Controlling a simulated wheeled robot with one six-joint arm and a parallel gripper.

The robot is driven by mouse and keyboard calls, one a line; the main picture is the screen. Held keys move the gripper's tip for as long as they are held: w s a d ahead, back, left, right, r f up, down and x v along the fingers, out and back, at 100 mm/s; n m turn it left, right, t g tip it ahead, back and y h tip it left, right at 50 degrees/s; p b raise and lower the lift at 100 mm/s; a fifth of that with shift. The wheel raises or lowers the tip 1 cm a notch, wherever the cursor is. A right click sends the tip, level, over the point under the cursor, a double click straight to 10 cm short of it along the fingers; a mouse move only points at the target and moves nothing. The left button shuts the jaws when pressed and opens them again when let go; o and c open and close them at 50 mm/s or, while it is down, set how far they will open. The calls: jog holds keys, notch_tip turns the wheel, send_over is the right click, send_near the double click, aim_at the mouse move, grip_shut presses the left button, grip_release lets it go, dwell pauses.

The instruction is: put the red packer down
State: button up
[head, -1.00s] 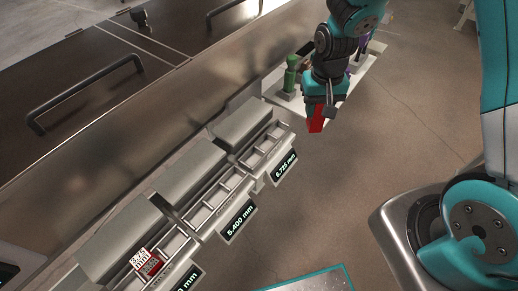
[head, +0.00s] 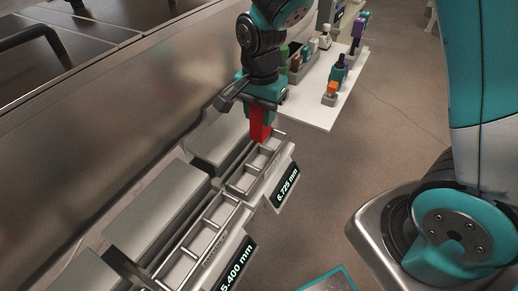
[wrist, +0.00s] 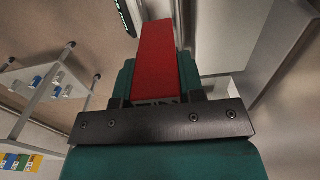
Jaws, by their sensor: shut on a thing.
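The red packer (head: 260,124) is a red block held in my gripper (head: 259,108), which is shut on it. In the head view it points down just above the far end of the measuring unit with the 6.725 mm display (head: 287,186). I cannot tell whether its lower end touches the unit's slotted tray (head: 243,181). In the wrist view the red packer (wrist: 164,62) sticks out from between the teal fingers, its near end by the dark bar.
A second unit with a 5.400 mm display (head: 237,265) stands nearer. A steel wall runs along the left.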

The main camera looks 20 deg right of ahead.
notch_tip(320, 180, down, 11)
jog(key=shift+r+b, duration=0.1)
jog(key=shift+b, duration=0.4)
jog(key=o, duration=1)
